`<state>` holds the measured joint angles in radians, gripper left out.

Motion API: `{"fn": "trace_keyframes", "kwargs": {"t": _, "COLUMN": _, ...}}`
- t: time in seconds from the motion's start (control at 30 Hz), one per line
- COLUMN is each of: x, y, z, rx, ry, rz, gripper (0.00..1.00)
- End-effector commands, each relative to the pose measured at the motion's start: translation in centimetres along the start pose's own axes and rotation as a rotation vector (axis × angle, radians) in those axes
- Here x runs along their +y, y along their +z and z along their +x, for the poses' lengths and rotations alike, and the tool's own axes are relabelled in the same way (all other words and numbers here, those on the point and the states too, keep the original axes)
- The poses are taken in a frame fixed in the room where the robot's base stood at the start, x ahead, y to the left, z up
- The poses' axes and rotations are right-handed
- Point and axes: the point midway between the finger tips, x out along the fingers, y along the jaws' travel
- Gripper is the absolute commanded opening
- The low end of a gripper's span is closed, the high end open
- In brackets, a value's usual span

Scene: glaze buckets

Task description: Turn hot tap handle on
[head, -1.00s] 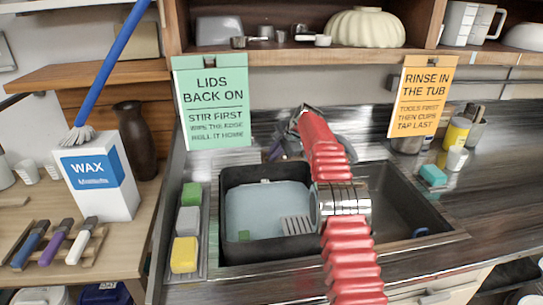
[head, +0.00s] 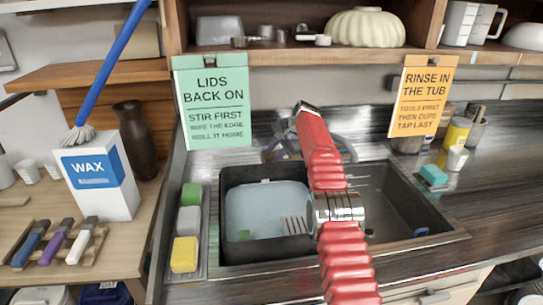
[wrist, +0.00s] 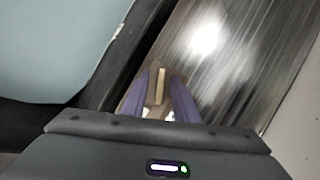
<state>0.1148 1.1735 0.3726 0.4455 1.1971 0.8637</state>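My gripper (wrist: 166,78) shows in the wrist view as two dark purple fingers with a gap between them. They point toward the metal deck behind the sink. A pale, narrow bar (wrist: 160,87) with tan colour around it shows in this gap; I cannot tell if it is the tap handle or if the fingers touch it. In the head view my red arm reaches over the sink to its back edge and hides most of the tap area. Grey and purplish curved parts (head: 345,150) show beside the arm there; I cannot tell which belong to the tap.
The sink has a black tub (head: 237,249) of bluish water on its left and a dark open basin (head: 395,205) on its right. A green sign (head: 212,105) and an orange sign (head: 423,95) hang from the shelf above. A sponge tray (head: 203,262) stands left.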

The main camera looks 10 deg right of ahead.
Motion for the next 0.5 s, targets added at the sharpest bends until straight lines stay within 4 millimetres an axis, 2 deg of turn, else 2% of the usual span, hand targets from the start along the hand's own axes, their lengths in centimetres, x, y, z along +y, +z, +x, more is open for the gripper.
{"fn": "trace_keyframes", "kwargs": {"t": 0.33, "x": -0.06, "y": -0.09, "z": -0.23, "rx": 0.002, "ry": -0.002, "rz": 0.000, "gripper": 0.29}}
{"fn": "trace_keyframes", "kwargs": {"t": 0.5, "x": -0.11, "y": -0.12, "z": -1.00, "rx": 0.002, "ry": -0.003, "rz": 0.001, "gripper": 0.29}}
